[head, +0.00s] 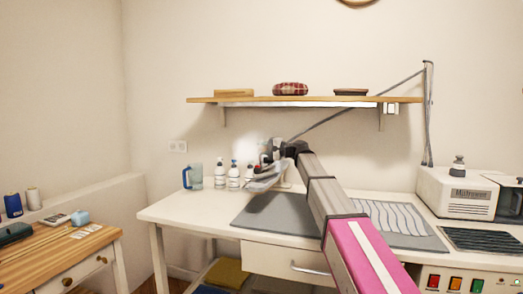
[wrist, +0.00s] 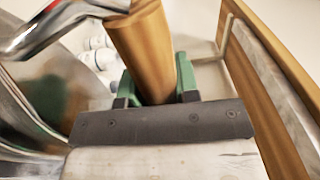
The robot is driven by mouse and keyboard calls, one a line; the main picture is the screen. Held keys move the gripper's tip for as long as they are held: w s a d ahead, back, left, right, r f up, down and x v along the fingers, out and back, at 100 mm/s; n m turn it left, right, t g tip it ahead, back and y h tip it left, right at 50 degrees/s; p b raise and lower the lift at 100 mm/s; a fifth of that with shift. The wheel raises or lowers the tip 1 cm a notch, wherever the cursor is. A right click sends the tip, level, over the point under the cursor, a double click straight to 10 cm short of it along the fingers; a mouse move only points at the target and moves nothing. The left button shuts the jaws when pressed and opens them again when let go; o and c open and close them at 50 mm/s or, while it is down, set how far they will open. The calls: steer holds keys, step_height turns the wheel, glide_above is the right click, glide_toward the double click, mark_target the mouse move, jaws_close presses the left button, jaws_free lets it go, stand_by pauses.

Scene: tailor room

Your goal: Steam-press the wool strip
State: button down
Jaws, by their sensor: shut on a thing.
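My gripper (head: 278,160) is raised above the white table, in front of the wall under the shelf. In the wrist view my gripper's green fingers (wrist: 156,84) are shut on the wooden handle (wrist: 142,45) of a shiny metal iron (wrist: 22,105). In the head view the iron (head: 264,180) looks silvery and is partly hidden by my gripper; it is apart from the tabletop. A grey pressing mat (head: 255,215) lies on the table below. Pale wavy stripes (head: 395,217) show on the mat's right part; I cannot tell whether they are the wool strip. My arm hides the mat's middle.
A wall shelf (head: 240,100) hangs above, with a cord running to a post (head: 428,110). A steam machine (head: 458,192) stands at right, beside a dark grate (head: 487,240). A wooden table (head: 95,250) is at left.

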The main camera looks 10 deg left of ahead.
steer(key=shift+w+d+r, duration=0.1)
steer(key=shift+w+d, duration=0.1)
steer(key=shift+w, duration=1.2)
steer(key=shift+w+d, duration=0.2)
steer(key=shift+w, duration=1.15)
steer(key=shift+d, duration=0.25)
steer(key=shift+s+d, duration=0.2)
steer(key=shift+d, duration=1)
step_height(320, 180, up, 7)
stand_by(0.5)
steer(key=shift+d, duration=0.15)
stand_by(0.3)
